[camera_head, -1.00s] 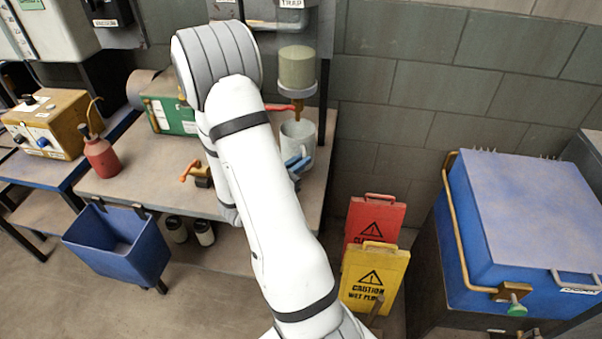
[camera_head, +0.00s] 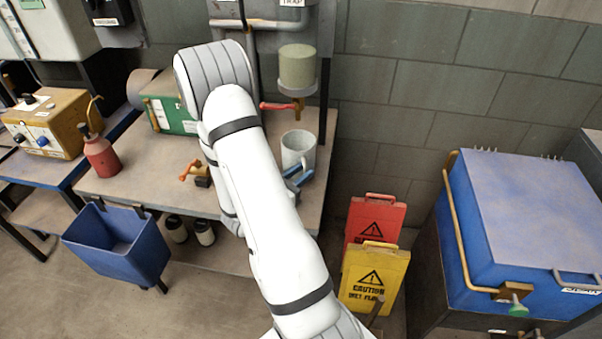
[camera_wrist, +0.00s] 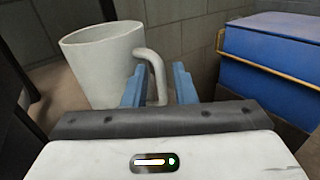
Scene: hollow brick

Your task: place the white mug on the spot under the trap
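The white mug (camera_head: 298,151) stands upright on the bench below the trap's green-grey cup (camera_head: 297,68) and brass outlet (camera_head: 298,104). It appears to rest on the bench, though its base is partly hidden. In the wrist view the mug (camera_wrist: 103,65) fills the upper left, with its handle toward me. My gripper (camera_head: 299,174) is beside the mug's near side. Its blue fingers (camera_wrist: 160,88) are apart, with the mug's handle between them and a visible gap at the right finger. The spot under the trap is not visible.
A red lever (camera_head: 278,106) juts left from the trap above the mug. A brass valve with an orange handle (camera_head: 196,174) stands left of my arm. The wall is close behind. A blue chest (camera_head: 530,210) and caution signs (camera_head: 375,275) stand right of the bench (camera_head: 140,185).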

